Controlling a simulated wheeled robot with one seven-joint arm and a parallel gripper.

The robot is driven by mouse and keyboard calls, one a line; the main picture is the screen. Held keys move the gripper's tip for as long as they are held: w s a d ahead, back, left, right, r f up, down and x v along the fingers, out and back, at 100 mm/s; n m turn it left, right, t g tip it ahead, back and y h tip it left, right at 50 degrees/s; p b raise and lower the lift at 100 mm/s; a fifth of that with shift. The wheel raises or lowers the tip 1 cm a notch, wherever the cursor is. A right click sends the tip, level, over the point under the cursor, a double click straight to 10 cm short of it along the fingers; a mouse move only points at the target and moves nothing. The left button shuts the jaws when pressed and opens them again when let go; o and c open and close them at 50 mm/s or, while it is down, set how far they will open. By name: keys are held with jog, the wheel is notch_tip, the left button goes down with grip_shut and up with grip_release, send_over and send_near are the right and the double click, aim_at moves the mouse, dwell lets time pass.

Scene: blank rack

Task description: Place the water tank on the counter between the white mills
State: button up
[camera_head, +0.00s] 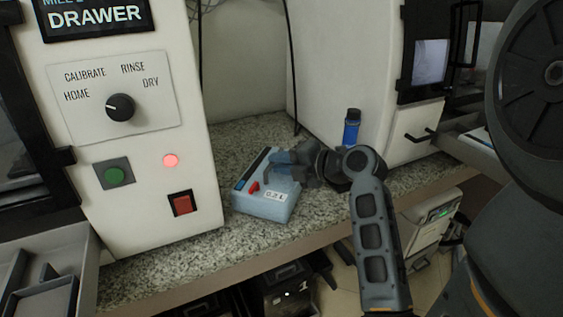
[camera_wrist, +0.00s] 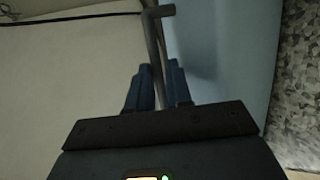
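The water tank (camera_head: 265,203) is a light blue box with a red part, dark bars on top and a white label. It appears to rest on the granite counter (camera_head: 240,240) between the left white mill (camera_head: 150,190) and the right white mill (camera_head: 345,60). My gripper (camera_head: 283,163) is at the tank's top, reaching in from the right. In the wrist view, my gripper's blue fingers (camera_wrist: 158,85) are close together on either side of a dark bar (camera_wrist: 154,35), apparently the tank's handle. The fingertips' contact is partly hidden.
A blue bottle with a dark cap (camera_head: 351,130) stands behind my wrist, near the right mill. A grey tray (camera_head: 55,260) is at the lower left. Dark items (camera_head: 285,290) lie below the counter edge. A cable hangs behind the tank.

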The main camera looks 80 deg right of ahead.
jog(key=shift+o, duration=1.4)
jog(key=shift+r, duration=0.1)
jog(key=shift+r, duration=0.2)
jog(key=v, duration=1.2)
jog(key=shift+f+b, duration=0.1)
jog(key=shift+b, duration=0.25)
